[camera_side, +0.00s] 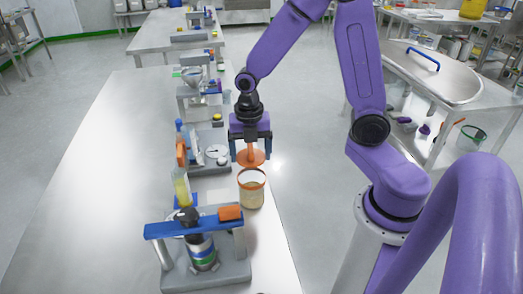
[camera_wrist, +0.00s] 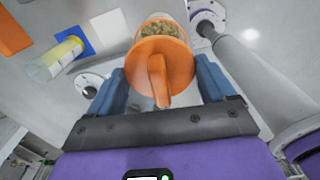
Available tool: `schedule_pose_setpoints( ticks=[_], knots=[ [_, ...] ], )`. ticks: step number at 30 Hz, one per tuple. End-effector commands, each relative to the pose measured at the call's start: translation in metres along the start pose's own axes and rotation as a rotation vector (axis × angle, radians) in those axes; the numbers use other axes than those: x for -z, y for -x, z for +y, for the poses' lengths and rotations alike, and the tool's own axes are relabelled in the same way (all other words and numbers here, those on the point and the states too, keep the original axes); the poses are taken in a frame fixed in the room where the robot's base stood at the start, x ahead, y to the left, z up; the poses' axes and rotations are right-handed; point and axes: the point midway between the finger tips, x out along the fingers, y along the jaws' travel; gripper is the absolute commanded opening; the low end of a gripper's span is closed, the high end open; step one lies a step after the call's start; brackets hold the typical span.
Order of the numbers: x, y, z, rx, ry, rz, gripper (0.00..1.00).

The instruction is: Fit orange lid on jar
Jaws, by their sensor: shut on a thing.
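The orange lid (camera_side: 251,158) is round with a raised grip on top. My gripper (camera_side: 250,150) is shut on it and holds it above the table. The lid also shows in the wrist view (camera_wrist: 160,68), between the blue fingers (camera_wrist: 160,92). The jar (camera_side: 251,192) is a clear cylinder with pale contents and an orange band near its top. It stands upright on the table, just below and slightly in front of the lid in the side view. The lid and jar look apart. In the wrist view the jar's open mouth with brownish granules (camera_wrist: 158,27) is partly hidden by the lid.
A yellow-filled cylinder (camera_side: 181,188) and a device with a round dial (camera_side: 216,152) stand left. The table (camera_side: 100,170) is clear farther left.

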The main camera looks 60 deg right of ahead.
Motion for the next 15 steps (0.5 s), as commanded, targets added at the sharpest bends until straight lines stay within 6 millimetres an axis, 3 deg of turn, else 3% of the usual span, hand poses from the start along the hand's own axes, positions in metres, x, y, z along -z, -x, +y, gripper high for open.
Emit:
schedule_pose_setpoints(
  ticks=[15],
  knots=[
    [0.0,-0.038,-0.001,0.001,0.0,0.0,0.54]
  ],
)
